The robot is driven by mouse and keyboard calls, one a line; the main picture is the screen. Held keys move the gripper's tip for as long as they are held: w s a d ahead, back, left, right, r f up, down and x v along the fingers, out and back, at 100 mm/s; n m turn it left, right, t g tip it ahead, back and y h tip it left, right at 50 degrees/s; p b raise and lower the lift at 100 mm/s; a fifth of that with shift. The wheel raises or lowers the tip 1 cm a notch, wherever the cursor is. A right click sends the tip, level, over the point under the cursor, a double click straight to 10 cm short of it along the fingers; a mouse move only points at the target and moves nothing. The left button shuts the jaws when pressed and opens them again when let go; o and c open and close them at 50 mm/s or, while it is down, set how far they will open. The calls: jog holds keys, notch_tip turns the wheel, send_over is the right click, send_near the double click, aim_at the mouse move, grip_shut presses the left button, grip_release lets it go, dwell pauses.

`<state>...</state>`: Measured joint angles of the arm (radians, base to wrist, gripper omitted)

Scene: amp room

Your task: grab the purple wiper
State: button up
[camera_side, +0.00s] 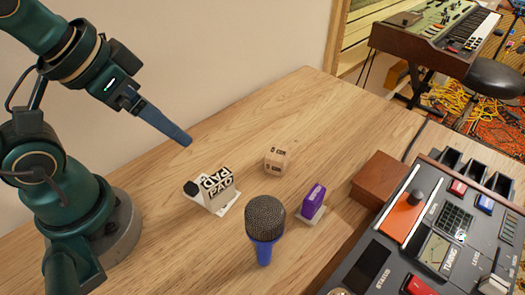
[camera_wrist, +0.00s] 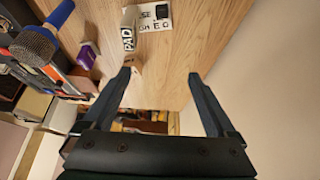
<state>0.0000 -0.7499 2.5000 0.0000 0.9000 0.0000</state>
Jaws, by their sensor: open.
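The purple wiper (camera_side: 314,197) stands on the wooden table in the side view, a purple block with a white base. It also shows in the wrist view (camera_wrist: 86,55), left of my left finger and small. My gripper (camera_side: 187,141) is at the upper left in the side view, raised above the table and well apart from the wiper. In the wrist view my gripper (camera_wrist: 159,75) has its two fingers spread with nothing held between them.
A blue microphone (camera_side: 265,222) stands left of the wiper. A wooden cube (camera_side: 275,159) and a black-and-white PAD block (camera_side: 216,190) are nearby. A brown wooden box (camera_side: 380,178) and a control console (camera_side: 440,235) lie to the right. The back-left tabletop (camera_side: 270,110) is clear.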

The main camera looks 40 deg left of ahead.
jog(key=shift+c, duration=0.2)
notch_tip(320, 180, up, 5)
jog(key=n+g+h, duration=0.4)
jog(key=n+h, duration=0.9)
jog(key=n, duration=0.7)
send_over(319, 204)
jog(key=a, duration=0.2)
notch_tip(319, 204, down, 18)
jog(key=shift+s+a+r, duration=0.1)
jog(key=shift+a+r, duration=0.05)
jog(key=shift+f+m, duration=0.3)
jog(key=shift+f, duration=0.25)
jog(key=shift+x, duration=2.55)
